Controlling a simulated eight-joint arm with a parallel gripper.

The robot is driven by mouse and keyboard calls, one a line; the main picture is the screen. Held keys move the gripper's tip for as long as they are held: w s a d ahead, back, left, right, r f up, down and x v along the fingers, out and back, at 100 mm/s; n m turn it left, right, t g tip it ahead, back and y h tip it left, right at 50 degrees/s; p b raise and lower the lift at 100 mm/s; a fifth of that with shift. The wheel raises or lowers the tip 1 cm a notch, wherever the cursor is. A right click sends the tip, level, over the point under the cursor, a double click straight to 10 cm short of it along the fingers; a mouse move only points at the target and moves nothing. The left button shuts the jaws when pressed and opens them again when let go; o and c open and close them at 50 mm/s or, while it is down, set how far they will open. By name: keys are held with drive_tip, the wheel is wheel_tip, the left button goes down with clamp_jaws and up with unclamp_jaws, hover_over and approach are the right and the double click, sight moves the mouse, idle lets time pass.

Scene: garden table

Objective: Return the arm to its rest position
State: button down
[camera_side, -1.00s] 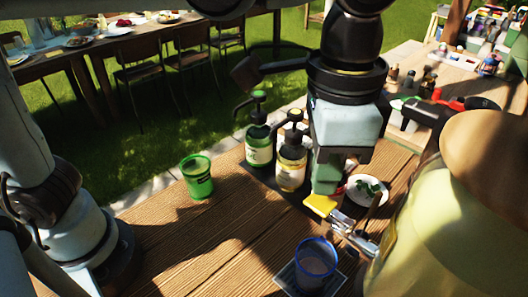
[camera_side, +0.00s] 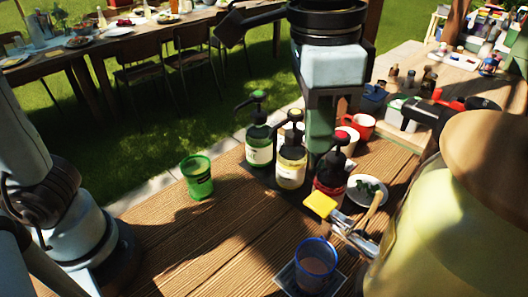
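My gripper (camera_side: 322,140) points down above the back of the wooden table (camera_side: 180,245), just behind the red-labelled pump bottle (camera_side: 328,190). Its greenish fingers overlap from this side, so their opening is unclear. I see nothing held in it. A green-labelled pump bottle (camera_side: 258,152) and a yellow pump bottle (camera_side: 291,170) stand upright to its left, in a row with the red one.
A green cup (camera_side: 197,180) stands left. A blue-rimmed glass (camera_side: 316,268) is at the front. A large yellow rounded object (camera_side: 440,230) blocks the right foreground.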

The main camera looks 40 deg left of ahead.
drive_tip(key=a+f+n+t, duration=0.3)
drive_tip(key=a+f, duration=0.3)
drive_tip(key=a, duration=0.6)
drive_tip(key=a+f+n+t, duration=0.3)
drive_tip(key=a+f+n, duration=0.2)
drive_tip(key=a, duration=0.7)
drive_tip(key=shift+w+a+f+t+y, duration=0.3)
drive_tip(key=shift+w+f, duration=0.1)
drive_tip(key=shift+f, duration=0.55)
